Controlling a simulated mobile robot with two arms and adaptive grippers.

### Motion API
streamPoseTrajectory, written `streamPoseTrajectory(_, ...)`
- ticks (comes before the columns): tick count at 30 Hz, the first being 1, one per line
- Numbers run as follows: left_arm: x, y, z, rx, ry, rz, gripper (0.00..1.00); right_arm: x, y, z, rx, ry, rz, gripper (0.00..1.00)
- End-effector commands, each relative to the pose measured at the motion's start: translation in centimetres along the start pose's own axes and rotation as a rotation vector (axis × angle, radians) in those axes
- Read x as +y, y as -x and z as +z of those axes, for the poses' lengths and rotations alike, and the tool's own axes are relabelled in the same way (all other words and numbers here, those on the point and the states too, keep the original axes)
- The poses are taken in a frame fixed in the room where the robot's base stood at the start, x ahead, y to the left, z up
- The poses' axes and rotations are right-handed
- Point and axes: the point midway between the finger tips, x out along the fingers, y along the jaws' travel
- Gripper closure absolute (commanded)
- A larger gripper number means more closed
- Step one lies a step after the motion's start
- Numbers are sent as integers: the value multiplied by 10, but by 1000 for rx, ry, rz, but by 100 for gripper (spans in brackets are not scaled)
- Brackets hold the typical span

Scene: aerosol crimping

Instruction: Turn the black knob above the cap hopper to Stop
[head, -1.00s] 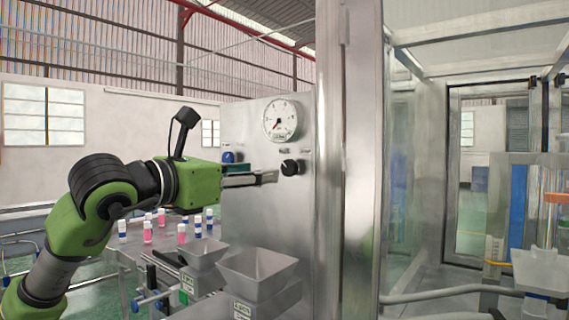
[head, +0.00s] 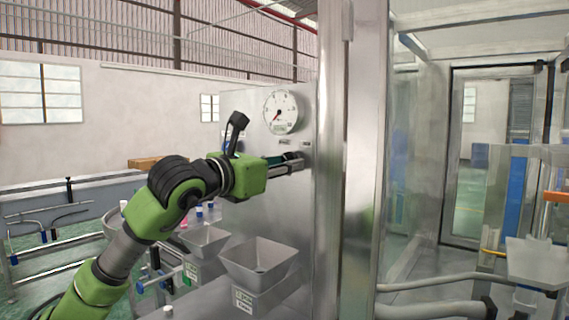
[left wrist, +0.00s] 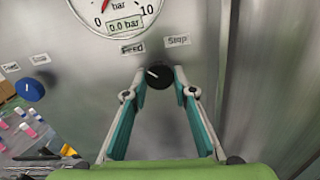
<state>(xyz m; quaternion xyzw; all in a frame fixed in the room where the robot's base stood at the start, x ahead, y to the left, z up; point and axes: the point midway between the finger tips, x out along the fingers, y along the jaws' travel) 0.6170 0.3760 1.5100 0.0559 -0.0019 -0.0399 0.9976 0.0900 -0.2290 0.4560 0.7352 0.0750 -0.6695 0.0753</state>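The black knob (left wrist: 158,76) sits on the steel panel in the left wrist view. Its white mark points up and left, towards the FEED label (left wrist: 132,48); the Stop label (left wrist: 177,40) is up and right of it. My left gripper (left wrist: 159,73) is open, with one fingertip on each side of the knob; I cannot tell whether they touch it. In the head view my left gripper (head: 296,164) reaches the panel and largely hides the knob. Two steel hoppers (head: 258,257) stand below it. My right gripper is out of view.
A pressure gauge (head: 281,112) is above the knob, and a blue knob (left wrist: 30,90) is to its left. A steel post (head: 350,200) stands right of the panel. Small bottles (left wrist: 30,131) stand at the left.

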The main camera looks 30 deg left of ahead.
Motion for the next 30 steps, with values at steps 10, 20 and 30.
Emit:
streamPoseTrajectory(10, 1, 0, 0, -1, -14, 2, 96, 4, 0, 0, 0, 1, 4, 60)
streamPoseTrajectory(20, 2, 0, 0, -1, -168, 2, 96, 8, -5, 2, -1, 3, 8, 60)
streamPoseTrajectory(30, 3, 1, 2, -3, -480, 4, 96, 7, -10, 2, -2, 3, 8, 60)
